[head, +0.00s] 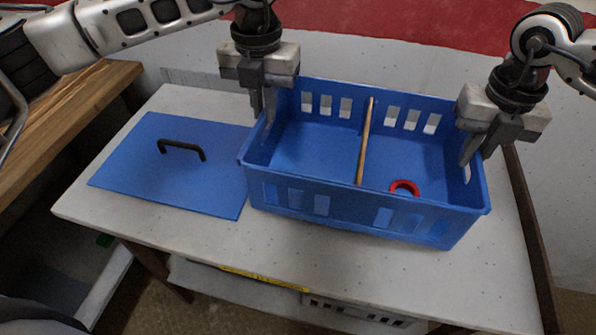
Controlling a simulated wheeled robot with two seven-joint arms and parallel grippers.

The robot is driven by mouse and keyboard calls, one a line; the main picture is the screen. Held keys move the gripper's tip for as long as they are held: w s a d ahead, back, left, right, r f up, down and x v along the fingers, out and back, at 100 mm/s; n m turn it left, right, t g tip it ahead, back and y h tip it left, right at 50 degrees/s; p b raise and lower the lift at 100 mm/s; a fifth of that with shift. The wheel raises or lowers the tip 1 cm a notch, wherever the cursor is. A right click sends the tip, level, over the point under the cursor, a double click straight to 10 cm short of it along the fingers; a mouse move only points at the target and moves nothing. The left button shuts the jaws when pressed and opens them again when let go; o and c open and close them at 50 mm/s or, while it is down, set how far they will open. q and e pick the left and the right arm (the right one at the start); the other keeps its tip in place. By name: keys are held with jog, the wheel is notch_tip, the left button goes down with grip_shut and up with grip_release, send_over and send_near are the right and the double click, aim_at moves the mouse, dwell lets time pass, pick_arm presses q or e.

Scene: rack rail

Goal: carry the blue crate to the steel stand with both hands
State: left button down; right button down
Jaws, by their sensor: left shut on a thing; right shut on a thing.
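The blue crate (340,200) is a slotted open box in the middle right of the head view, at the table top. A wooden divider (365,140) splits it into two compartments. A red ring (405,187) lies in the right compartment. My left gripper (262,112) is shut on the crate's left end wall. My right gripper (474,155) is shut on its right end wall. The crate looks level; I cannot tell whether it touches the table. I cannot identify a steel stand for certain.
A white speckled table (300,250) lies under the crate. A flat blue lid (170,180) with a black handle (182,148) lies to the crate's left. A wooden bench (60,110) stands at the left. A lower shelf (240,288) shows below the table's front edge.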

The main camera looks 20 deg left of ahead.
aim_at(266, 127)
pick_arm(q)
jog(key=shift+f, duration=0.1)
pick_arm(e)
jog(key=shift+f, duration=0.1)
